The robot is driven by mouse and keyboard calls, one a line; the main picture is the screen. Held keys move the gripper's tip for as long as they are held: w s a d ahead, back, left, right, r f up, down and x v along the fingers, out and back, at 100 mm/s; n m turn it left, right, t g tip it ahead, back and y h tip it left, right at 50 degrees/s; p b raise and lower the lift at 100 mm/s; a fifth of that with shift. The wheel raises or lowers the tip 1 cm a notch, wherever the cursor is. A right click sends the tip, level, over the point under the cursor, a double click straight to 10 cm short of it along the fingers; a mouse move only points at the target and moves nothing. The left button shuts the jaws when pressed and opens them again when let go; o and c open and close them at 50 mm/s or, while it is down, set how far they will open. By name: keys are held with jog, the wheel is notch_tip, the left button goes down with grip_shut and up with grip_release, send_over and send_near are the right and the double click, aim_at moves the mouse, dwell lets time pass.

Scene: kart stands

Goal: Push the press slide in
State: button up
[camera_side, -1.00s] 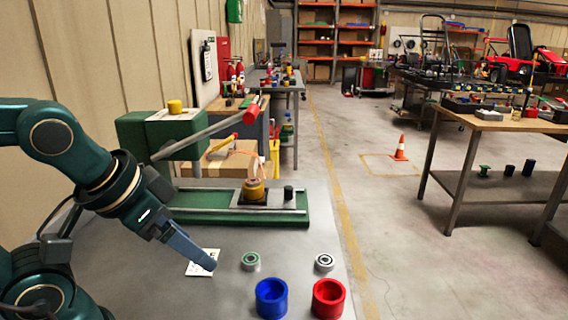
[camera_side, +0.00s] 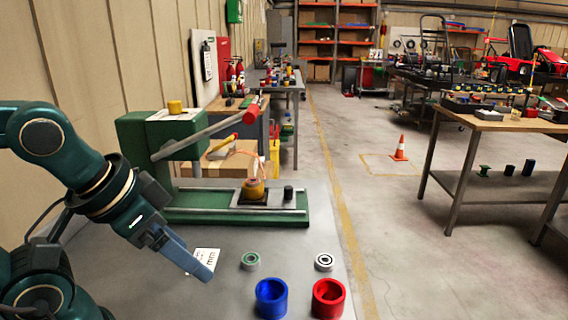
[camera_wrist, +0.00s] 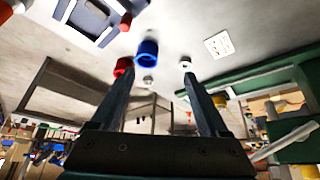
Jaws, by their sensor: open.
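The green press (camera_side: 157,137) stands on the grey bench in the side view, with its long green base (camera_side: 180,216) running to the right. The press base also shows at the right of the wrist view (camera_wrist: 258,80). My gripper (camera_side: 204,271) is in front of the base, low over the bench, pointing down to the right. In the wrist view its fingers (camera_wrist: 152,84) are apart with nothing held.
A marked white card (camera_side: 206,258) lies beside my fingers. Two small rings, one green-rimmed (camera_side: 250,261) and one pale (camera_side: 324,262), lie on the bench. A blue cup (camera_side: 271,299) and a red cup (camera_side: 328,299) stand at the front. The press lever's red handle (camera_side: 251,111) juts overhead.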

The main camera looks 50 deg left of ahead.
jog(key=shift+c, duration=1.3)
jog(key=w+d+r+t+h, duration=0.1)
jog(key=w+d+r+h, duration=0.15)
jog(key=w, duration=0.45)
jog(key=w+d+r+t+h, duration=0.1)
jog(key=w+d+r+t, duration=0.1)
jog(key=w+r, duration=0.3)
jog(key=w+r+t, duration=0.2)
jog(key=w, duration=0.7)
jog(key=n+g+y, duration=0.1)
jog(key=n+y, duration=0.5)
jog(key=y, duration=0.2)
send_over(288, 188)
jog(key=s+d, duration=0.1)
jog(key=d, duration=0.4)
notch_tip(288, 188, down, 12)
jog(key=a+f, duration=0.1)
jog(key=f, duration=0.1)
jog(key=s+a+f+g, duration=0.1)
jog(key=f, duration=0.1)
jog(key=a+f+n+g, duration=0.1)
jog(key=f, duration=0.1)
jog(key=shift+s+a+y, duration=0.15)
jog(key=shift+s+y, duration=0.05)
jog(key=shift+y, duration=0.15)
jog(key=shift+x, duration=2.5)
jog(key=shift+s, duration=0.1)
jog(key=shift+c, duration=0.4)
